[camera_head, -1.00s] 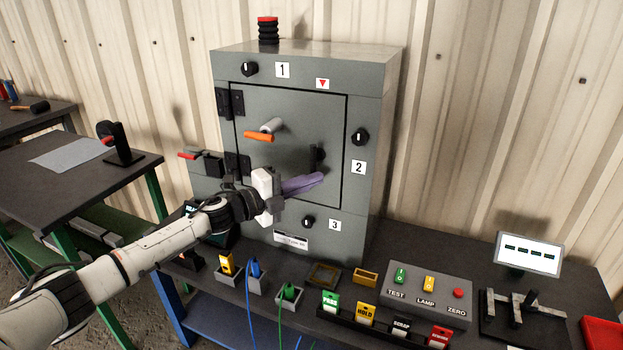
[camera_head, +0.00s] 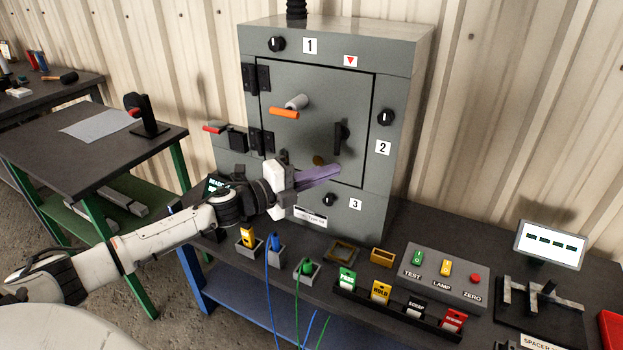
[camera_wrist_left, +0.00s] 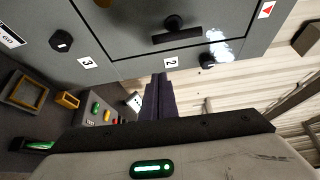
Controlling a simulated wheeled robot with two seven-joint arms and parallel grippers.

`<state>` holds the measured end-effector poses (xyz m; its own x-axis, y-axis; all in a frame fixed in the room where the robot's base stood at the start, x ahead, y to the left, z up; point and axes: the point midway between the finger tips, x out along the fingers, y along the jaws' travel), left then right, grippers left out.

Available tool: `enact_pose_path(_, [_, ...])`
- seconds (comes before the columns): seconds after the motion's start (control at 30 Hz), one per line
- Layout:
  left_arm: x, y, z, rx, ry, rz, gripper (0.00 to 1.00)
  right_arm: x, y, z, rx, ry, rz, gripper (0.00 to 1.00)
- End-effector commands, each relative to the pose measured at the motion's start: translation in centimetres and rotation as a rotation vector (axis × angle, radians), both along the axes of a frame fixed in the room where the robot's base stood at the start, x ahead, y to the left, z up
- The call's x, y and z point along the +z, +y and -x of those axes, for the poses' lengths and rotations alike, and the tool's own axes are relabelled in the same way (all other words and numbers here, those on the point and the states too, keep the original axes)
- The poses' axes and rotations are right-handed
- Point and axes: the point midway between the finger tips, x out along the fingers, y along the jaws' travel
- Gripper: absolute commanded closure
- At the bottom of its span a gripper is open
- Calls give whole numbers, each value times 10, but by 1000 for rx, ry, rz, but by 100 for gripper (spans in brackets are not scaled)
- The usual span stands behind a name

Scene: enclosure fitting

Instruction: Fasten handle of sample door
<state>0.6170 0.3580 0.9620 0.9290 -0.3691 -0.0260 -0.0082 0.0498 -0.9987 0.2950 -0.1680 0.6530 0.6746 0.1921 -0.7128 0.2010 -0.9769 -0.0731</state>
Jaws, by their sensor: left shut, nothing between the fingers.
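The grey sample door (camera_head: 300,140) sits in the front of the grey enclosure and looks closed in its frame. Its black handle (camera_head: 341,137) stands roughly upright near the door's right edge; it also shows in the left wrist view as a dark bar (camera_wrist_left: 177,37). My left gripper (camera_head: 335,172), with purple fingers, is shut and empty. It is in front of the door's lower right part, below the handle and apart from it. Its fingers also show in the left wrist view (camera_wrist_left: 158,98). My right gripper is not in view.
An orange grip (camera_head: 284,113) sticks out from the door. Black knobs sit near labels 1, 2 and 3 (camera_head: 355,204). Below stand cable plugs, a tag rack (camera_head: 395,312) and a button box (camera_head: 440,278). A screen (camera_head: 550,245) stands at right.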

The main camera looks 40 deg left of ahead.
Motion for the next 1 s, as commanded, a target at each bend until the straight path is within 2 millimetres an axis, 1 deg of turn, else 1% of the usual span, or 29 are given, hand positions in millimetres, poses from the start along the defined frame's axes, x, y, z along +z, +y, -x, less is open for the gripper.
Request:
enact_pose_path(0.03, [-4,3,9,-1,4,-1,100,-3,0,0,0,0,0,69])
enact_pose_path(0.1, [-3,6,18,-2,3,-3,100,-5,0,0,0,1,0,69])
enact_pose_path(0.2, [-2,10,27,-1,1,1,100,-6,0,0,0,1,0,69])
enact_pose_path(0.33, [-1,13,35,-2,1,0,100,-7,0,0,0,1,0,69])
enact_pose_path(0.5, [0,15,38,-1,0,-1,100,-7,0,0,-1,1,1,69])
enact_pose_path(1.0, [0,15,38,-1,0,1,100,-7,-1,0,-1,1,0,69])
